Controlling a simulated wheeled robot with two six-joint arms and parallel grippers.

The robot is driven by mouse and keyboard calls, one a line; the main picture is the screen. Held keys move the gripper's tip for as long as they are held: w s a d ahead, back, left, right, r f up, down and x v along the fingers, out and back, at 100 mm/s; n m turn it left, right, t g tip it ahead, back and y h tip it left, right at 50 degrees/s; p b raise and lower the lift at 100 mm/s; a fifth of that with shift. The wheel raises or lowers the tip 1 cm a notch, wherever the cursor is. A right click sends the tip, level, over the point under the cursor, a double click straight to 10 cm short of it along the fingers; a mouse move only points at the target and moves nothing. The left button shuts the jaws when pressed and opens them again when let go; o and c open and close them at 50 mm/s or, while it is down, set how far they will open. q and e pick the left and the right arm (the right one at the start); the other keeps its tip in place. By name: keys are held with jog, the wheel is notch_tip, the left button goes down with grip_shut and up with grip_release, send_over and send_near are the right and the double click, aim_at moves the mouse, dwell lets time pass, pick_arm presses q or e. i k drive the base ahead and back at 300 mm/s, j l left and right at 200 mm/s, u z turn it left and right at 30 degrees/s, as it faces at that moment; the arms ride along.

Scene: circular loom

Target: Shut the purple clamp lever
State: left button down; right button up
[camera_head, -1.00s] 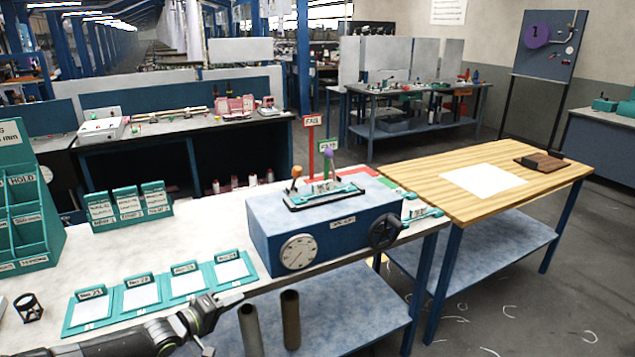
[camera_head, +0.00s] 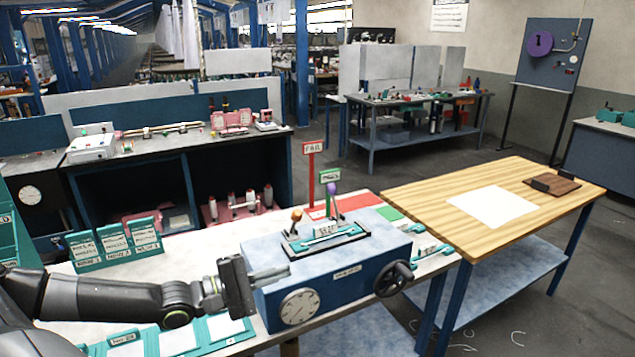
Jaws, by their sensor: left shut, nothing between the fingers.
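The purple clamp lever (camera_head: 332,190) stands up at the back of the clamp fixture on top of the blue box (camera_head: 350,284). Its knob shows just below the green sign, and its lower part is hard to make out. An orange-knobbed lever (camera_head: 296,216) stands at the fixture's left end. My left gripper (camera_head: 288,272) is shut and empty. Its fingers point right, across the box's left front upper part, to the left of and below both levers in the picture. Whether they touch the box I cannot tell. My right gripper is out of view.
A dial (camera_head: 300,307) and a black handwheel (camera_head: 393,279) are on the box's front. Teal card holders (camera_head: 145,235) stand at the left. The wooden table (camera_head: 430,205) is at the right.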

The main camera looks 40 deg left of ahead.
aim_at(331, 188)
jog(key=i+j, duration=0.55)
jog(key=j, duration=0.25)
jog(key=i+j, duration=0.3)
jog(key=j, duration=0.15)
jog(key=i+j, duration=0.25)
jog(key=j, duration=0.15)
